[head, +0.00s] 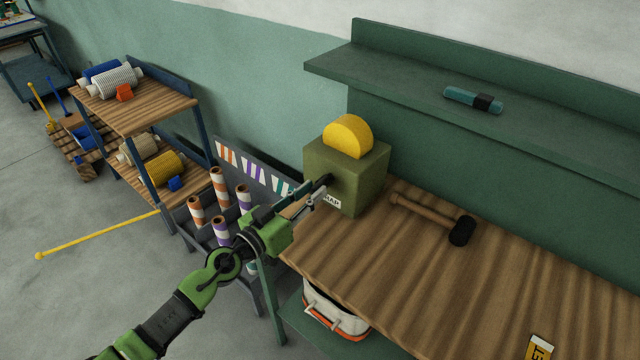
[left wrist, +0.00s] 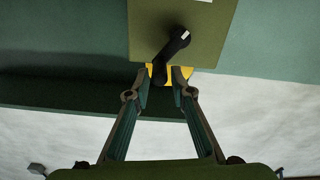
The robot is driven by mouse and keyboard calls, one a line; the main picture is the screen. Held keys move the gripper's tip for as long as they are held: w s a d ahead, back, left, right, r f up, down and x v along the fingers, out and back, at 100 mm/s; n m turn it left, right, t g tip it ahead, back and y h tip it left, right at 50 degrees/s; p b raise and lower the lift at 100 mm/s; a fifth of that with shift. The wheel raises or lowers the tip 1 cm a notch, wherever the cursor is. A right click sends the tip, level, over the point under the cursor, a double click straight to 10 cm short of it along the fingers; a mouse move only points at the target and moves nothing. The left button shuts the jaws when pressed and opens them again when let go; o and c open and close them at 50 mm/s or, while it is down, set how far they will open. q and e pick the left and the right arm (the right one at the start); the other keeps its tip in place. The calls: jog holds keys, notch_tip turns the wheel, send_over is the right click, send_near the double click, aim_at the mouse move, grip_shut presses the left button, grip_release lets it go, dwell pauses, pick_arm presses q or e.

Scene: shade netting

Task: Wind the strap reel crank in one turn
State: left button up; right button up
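The strap reel is an olive green box (head: 350,172) on the left end of the workbench, with a yellow disc (head: 348,136) rising out of its top. A label partly hidden by my gripper shows on its front. The black crank (head: 323,181) sits on the box's front face. In the left wrist view the crank (left wrist: 178,43) slants down to its grip end (left wrist: 160,73). My left gripper (head: 318,191) is at the crank. Its fingers (left wrist: 164,78) stand apart on both sides of the grip end, with gaps showing. My right gripper is not in view.
A mallet (head: 435,217) lies on the bench (head: 450,285) right of the box. A teal cylinder (head: 473,100) lies on the green shelf (head: 540,100) above. A rack of striped rolls (head: 221,230) stands left of the bench. A white-orange bag (head: 335,313) sits below it.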

pick_arm(q)
jog(key=shift+x, duration=1.8)
grip_shut()
jog(key=shift+s+d+f+m, duration=0.1)
jog(key=shift+d+m, duration=0.05)
jog(key=shift+m, duration=0.15)
jog(key=shift+s+d+f+m, duration=0.15)
jog(key=shift+f+m, duration=0.05)
jog(key=shift+m, duration=0.4)
jog(key=shift+s+d+f+m, duration=0.1)
jog(key=shift+d+f+m, duration=0.05)
jog(key=shift+m, duration=0.45)
jog(key=shift+s+d+f+m, duration=0.15)
jog(key=shift+f+m, duration=0.25)
jog(key=shift+m, duration=0.6)
jog(key=shift+s+d+f+m, duration=0.1)
jog(key=shift+d+f+m, duration=0.2)
jog(key=shift+m, duration=0.7)
jog(key=shift+f, duration=0.1)
